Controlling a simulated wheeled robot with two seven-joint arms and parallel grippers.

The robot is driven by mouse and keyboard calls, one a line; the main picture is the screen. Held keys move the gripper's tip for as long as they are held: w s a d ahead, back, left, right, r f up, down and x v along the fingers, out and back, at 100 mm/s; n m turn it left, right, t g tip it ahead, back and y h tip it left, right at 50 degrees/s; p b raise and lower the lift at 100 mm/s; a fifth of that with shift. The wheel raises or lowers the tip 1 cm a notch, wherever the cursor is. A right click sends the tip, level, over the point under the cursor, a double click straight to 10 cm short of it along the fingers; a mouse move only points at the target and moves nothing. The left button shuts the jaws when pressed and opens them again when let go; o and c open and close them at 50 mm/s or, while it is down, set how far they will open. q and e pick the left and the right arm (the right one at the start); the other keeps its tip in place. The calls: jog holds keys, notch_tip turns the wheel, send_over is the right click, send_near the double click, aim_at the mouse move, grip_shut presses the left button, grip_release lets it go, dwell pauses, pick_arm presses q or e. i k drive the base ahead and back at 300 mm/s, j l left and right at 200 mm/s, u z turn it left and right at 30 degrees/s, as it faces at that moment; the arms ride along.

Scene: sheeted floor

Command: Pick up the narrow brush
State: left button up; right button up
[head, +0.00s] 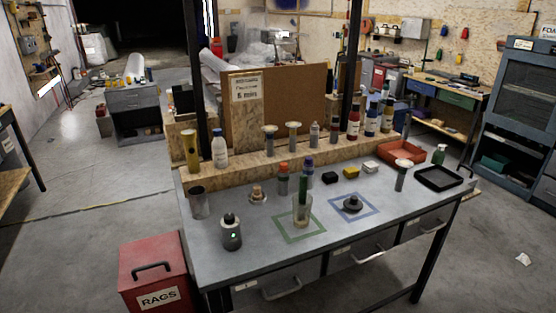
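On the grey workbench (200,255), a clear glass (302,217) stands within a green square outline. An upright green-handled item (303,187) stands in it; its lower end is unclear through the glass. Just behind are a red-topped upright item (283,178) and a purple-topped one (308,168). All are too small to tell which, if any, is the narrow brush. Neither of my grippers shows in the head view.
A dark round object (351,205) sits in a blue square outline. A dark canister (231,233) and metal cup (199,203) stand at left. An orange tray (402,152) and black tray (438,180) lie at right. Bottles line the back ledge. A red bin (135,267) stands beside the bench.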

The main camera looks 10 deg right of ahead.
aim_at(302, 192)
jog(key=l+u, duration=0.15)
jog(key=l, duration=2.3)
jog(key=i, duration=0.05)
